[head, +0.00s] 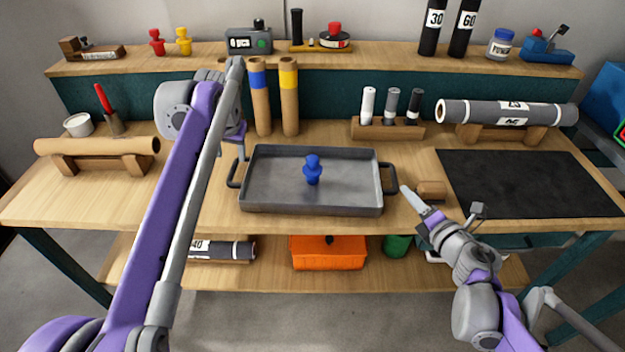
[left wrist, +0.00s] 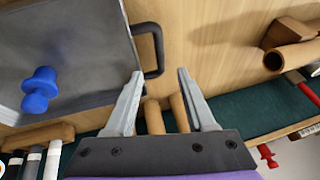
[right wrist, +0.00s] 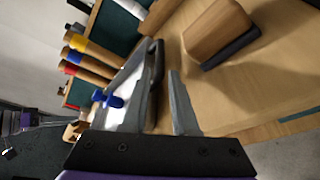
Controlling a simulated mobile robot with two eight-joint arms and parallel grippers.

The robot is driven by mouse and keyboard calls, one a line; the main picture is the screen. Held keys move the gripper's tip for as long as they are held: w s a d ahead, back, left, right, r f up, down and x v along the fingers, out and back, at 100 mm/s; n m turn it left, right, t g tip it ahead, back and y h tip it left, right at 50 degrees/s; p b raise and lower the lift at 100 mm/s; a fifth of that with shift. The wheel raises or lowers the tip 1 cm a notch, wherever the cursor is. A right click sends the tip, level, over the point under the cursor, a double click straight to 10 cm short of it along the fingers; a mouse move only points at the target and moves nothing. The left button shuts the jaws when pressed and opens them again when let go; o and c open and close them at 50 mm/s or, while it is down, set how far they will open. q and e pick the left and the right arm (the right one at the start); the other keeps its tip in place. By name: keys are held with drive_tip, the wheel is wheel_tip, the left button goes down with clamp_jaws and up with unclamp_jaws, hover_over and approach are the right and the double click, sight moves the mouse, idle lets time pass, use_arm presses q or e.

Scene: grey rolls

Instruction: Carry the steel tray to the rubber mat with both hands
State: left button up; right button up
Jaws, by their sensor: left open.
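The grey steel tray (head: 270,190) lies on the middle of the bench, with a loop handle at each end. A blue peg-shaped piece (head: 313,170) stands upright in it. The black rubber mat (head: 530,180) lies flat to the right. My left gripper (head: 241,153) is open and empty near the tray's left handle; in the left wrist view the handle (left wrist: 151,50) is just beyond the fingertips. My right gripper (head: 406,191) is open just right of the right handle (head: 388,178), seemingly apart from it. In the right wrist view table shows between its fingers (right wrist: 162,70).
A small wooden block (head: 432,188) sits between the tray and the mat, close to my right gripper. Blue- and yellow-banded rolls (head: 274,100) stand behind the tray. A marker stand (head: 387,130) and a grey roll on a cradle (head: 510,112) are further back.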

sight(233, 168)
use_arm(q)
drive_tip(key=x, duration=0.8)
drive_tip(key=shift+w+f, duration=0.1)
drive_tip(key=shift+f, duration=0.05)
use_arm(e)
drive_tip(key=x, duration=0.8)
drive_tip(key=shift+w+a, duration=0.1)
drive_tip(key=shift+w, duration=0.05)
use_arm(q)
drive_tip(key=shift+c, duration=0.3)
use_arm(e)
drive_tip(key=shift+c, duration=0.3)
use_arm(q)
drive_tip(key=c, duration=0.5)
use_arm(e)
clamp_jaws()
use_arm(q)
clamp_jaws()
